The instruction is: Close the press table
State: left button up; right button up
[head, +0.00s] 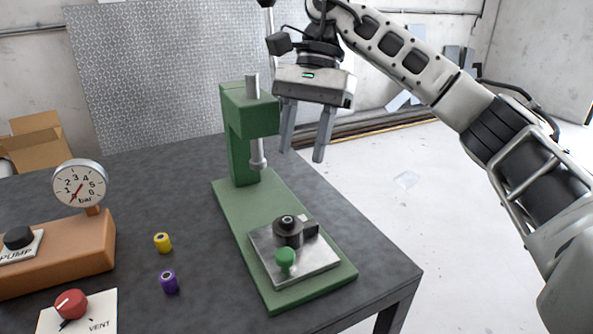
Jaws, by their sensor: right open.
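The green press (238,135) stands on the dark table, with a grey ram (258,155) hanging from its head. Its silver press table (268,262) sits at the front end of the green base, out from under the ram. The plate carries a dark round fixture (288,230) and a green knob (286,258) near its front edge. My right gripper (302,154) is open and empty, fingers pointing down, in the air to the right of the press head. It touches nothing that I can see. My left gripper is not in view.
A gauge (80,185) stands on an orange block (70,250) with a PUMP button (18,238) at left. The table's right edge lies close to the press.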

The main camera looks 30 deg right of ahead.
aim_at(288, 258)
jog(key=k, duration=1)
